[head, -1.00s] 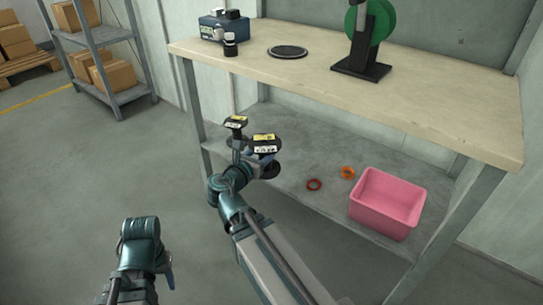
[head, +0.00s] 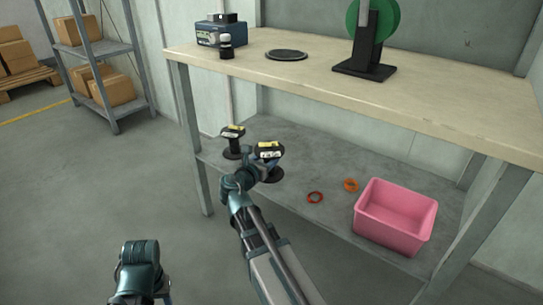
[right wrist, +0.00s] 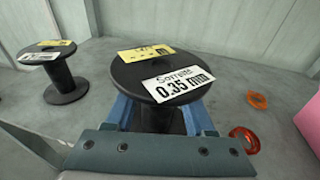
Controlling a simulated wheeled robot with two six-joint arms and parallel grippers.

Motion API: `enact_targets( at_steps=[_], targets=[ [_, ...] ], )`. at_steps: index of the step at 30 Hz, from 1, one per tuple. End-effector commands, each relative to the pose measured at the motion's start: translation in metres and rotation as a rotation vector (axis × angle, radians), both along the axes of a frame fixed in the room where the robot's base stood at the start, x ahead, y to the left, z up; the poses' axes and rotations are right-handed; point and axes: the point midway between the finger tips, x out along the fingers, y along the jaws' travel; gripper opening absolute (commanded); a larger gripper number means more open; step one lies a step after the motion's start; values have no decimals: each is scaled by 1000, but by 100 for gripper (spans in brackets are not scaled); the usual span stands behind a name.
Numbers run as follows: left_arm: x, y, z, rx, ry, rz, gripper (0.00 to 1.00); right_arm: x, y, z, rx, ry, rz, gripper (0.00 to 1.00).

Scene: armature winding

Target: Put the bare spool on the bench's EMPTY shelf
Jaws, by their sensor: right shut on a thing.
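My right gripper (right wrist: 163,117) is shut on the core of a black bare spool with a yellow and white label on its top flange. In the right wrist view this spool (right wrist: 165,72) is upright between blue fingers, and its label reads 0.35 mm. In the head view the spool (head: 269,151) is at the lower shelf (head: 330,165) of the bench; I cannot tell whether its base touches the shelf. A second black spool (head: 233,140) stands upright to its left, also in the wrist view (right wrist: 62,82). My left gripper's fingers are not visible.
A pink bin (head: 395,217) and two orange-red rings, one (head: 315,197) nearer and one (head: 351,185) farther, lie right of the spools. The benchtop (head: 440,95) above holds a blue device (head: 221,33), a dark disc (head: 287,55) and a green wheel on a stand (head: 366,70).

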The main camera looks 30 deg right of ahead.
Motion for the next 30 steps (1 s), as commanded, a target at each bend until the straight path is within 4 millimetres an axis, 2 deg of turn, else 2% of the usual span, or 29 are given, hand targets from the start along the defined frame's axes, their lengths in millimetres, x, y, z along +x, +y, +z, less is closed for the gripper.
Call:
enact_targets(
  at_steps=[1,6,17,23,24,25,30],
  targets=[
    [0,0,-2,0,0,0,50,14,-8,-2,0,0,-1,0],
    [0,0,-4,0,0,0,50,32,-23,-4,0,0,0,0],
    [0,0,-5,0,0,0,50,40,-30,-5,0,0,1,0],
    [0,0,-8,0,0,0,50,64,-46,-8,0,0,0,0],
    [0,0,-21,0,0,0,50,59,-43,-22,1,0,1,0],
    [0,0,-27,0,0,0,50,58,-43,-27,1,0,1,0],
    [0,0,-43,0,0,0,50,57,-43,-44,2,1,1,0]
  ],
)
